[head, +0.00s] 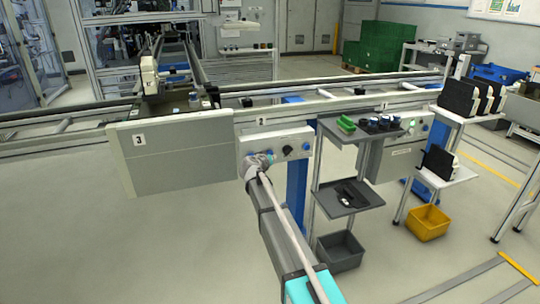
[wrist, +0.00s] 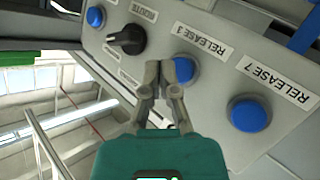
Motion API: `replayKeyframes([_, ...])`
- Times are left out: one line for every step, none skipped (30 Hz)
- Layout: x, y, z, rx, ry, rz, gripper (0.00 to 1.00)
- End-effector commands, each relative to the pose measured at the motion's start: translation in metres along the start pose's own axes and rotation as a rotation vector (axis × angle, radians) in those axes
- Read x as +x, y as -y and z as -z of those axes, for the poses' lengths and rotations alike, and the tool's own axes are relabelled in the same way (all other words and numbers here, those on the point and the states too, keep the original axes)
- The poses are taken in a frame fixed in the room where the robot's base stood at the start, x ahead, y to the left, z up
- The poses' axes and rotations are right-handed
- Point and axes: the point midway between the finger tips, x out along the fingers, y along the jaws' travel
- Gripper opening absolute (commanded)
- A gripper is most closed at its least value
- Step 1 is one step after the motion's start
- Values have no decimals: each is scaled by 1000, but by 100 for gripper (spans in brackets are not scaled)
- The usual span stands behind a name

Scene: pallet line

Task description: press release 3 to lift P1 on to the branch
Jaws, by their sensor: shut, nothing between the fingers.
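The control box (head: 276,146) hangs under the conveyor, beside the panel marked 3. In the wrist view, the blue release 3 button (wrist: 187,71) sits by its label, partly hidden behind my fingertips. My gripper (wrist: 170,72) is shut and empty, its tips over that button; I cannot tell whether they touch it. In the head view my gripper (head: 261,161) is in front of the left part of the box and hides the button. A dark pallet-like carrier (head: 170,104) sits on the line behind panel 3. No P1 label is readable.
The blue release 7 button (wrist: 249,115) is to the right, with a black route knob (wrist: 127,40) and another blue button (wrist: 96,17) to the left. A shelf stand (head: 345,200) is close right of my arm. The floor at left is clear.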

Motion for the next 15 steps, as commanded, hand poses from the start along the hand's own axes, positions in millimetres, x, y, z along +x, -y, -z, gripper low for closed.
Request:
replayKeyframes([-3, -2, -2, 0, 0, 0, 0])
replayKeyframes([-4, -3, -3, 0, 0, 0, 0])
replayKeyframes([-6, -4, -4, 0, 0, 0, 0])
replayKeyframes([-8, -6, -6, 0, 0, 0, 0])
replayKeyframes([-9, -7, -7, 0, 0, 0, 0])
replayKeyframes([-11, -8, -8, 0, 0, 0, 0])
replayKeyframes([-13, -9, -9, 0, 0, 0, 0])
replayKeyframes([-14, -10, -10, 0, 0, 0, 0])
replayKeyframes([-16, -12, -12, 0, 0, 0, 0])
replayKeyframes([-18, -13, -13, 0, 0, 0, 0])
replayKeyframes([-19, -14, -14, 0, 0, 0, 0])
replayKeyframes([-21, -15, -15, 0, 0, 0, 0])
replayKeyframes([-22, -16, -16, 0, 0, 0, 0])
replayKeyframes([-24, -18, -18, 0, 0, 0, 0])
replayKeyframes([-26, -19, -19, 0, 0, 0, 0])
